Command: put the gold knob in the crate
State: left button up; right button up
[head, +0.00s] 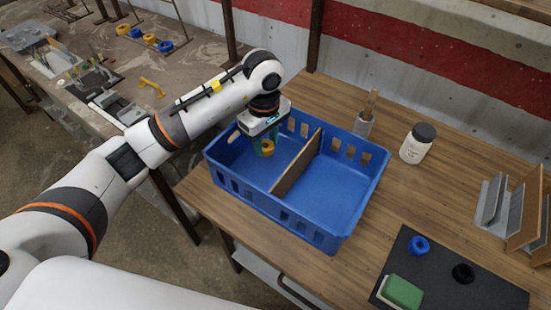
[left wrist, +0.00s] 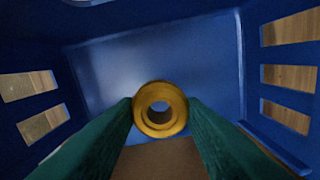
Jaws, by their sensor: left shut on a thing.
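The gold knob (head: 267,147) is a round yellow ring-like piece with a hole in its middle. My left gripper (head: 265,140) is shut on it and holds it over the left compartment of the blue crate (head: 326,238). In the left wrist view the gold knob (left wrist: 160,109) sits between the two green fingertips, with the blue crate (left wrist: 90,75) floor and slotted walls beyond it. I cannot tell how far it is above the crate floor. My right gripper is not in view.
A brown divider (head: 297,165) splits the crate; its right compartment looks empty. A white jar (head: 417,143) and a cup (head: 363,122) stand behind it. A dark mat (head: 450,293) holds a blue knob (head: 419,245), a black knob (head: 463,273) and a green sponge (head: 402,291).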

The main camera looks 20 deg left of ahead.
aim_at(267, 166)
pick_arm(q)
jog(key=shift+f, duration=1.25)
notch_tip(267, 166, down, 3)
jog(key=shift+f+p, duration=0.1)
jog(key=shift+p, duration=0.4)
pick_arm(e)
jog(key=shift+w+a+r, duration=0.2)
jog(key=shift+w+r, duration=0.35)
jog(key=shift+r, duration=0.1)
pick_arm(q)
jog(key=shift+f, duration=0.2)
jog(key=o, duration=1)
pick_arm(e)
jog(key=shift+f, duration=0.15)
pick_arm(q)
jog(key=shift+r, duration=0.1)
